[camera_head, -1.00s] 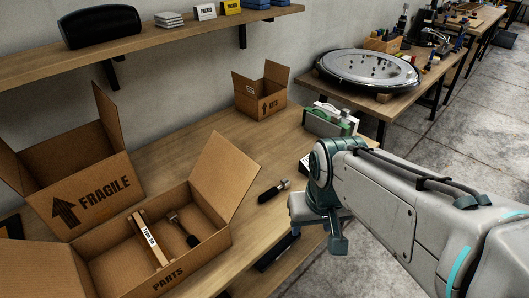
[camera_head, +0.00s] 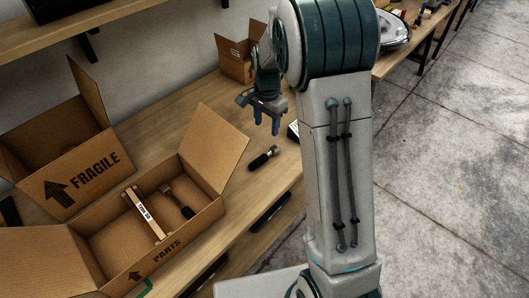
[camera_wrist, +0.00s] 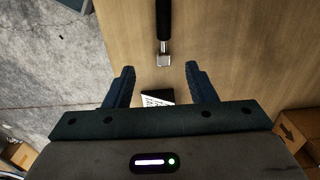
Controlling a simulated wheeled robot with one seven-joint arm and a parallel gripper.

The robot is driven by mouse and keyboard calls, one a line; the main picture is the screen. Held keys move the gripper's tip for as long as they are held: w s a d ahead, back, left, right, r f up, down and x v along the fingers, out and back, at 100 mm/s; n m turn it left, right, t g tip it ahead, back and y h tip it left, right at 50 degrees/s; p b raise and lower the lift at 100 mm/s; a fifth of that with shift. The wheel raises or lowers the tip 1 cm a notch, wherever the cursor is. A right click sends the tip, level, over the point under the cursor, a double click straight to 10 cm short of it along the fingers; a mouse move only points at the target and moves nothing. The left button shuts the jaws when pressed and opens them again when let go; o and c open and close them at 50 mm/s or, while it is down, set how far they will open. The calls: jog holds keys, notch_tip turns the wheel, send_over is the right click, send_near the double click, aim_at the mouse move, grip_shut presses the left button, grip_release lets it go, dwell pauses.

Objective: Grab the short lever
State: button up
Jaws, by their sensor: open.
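A short lever (camera_head: 263,158) with a black handle and a metal end lies on the bare wooden table, near its front edge. In the wrist view, the lever (camera_wrist: 163,24) has its metal end close to the gap between the fingers, and its far end is cut off by the picture's top. My gripper (camera_head: 267,126) is open and empty above the table, apart from the lever and behind it in the head view. It also shows in the wrist view (camera_wrist: 159,70). Another black-handled lever (camera_head: 182,203) lies in the PARTS box (camera_head: 170,246).
A labelled wooden bar (camera_head: 144,215) is in the PARTS box too. The open FRAGILE box (camera_head: 88,178) stands behind it. A smaller open box (camera_head: 236,60) is at the back. A dark, white-labelled item (camera_wrist: 158,97) sits beneath my gripper.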

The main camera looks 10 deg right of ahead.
jog(key=w+f, duration=0.1)
jog(key=f, duration=0.1)
send_over(264, 157)
jog(key=w, duration=0.2)
jog(key=shift+m, duration=0.4)
jog(key=f, duration=0.8)
jog(key=shift+s+d, duration=0.25)
jog(key=shift+d, duration=0.15)
jog(key=shift+s+a+f+p, duration=0.15)
jog(key=shift+f+p, duration=0.3)
jog(key=shift+f, duration=2.2)
grip_shut()
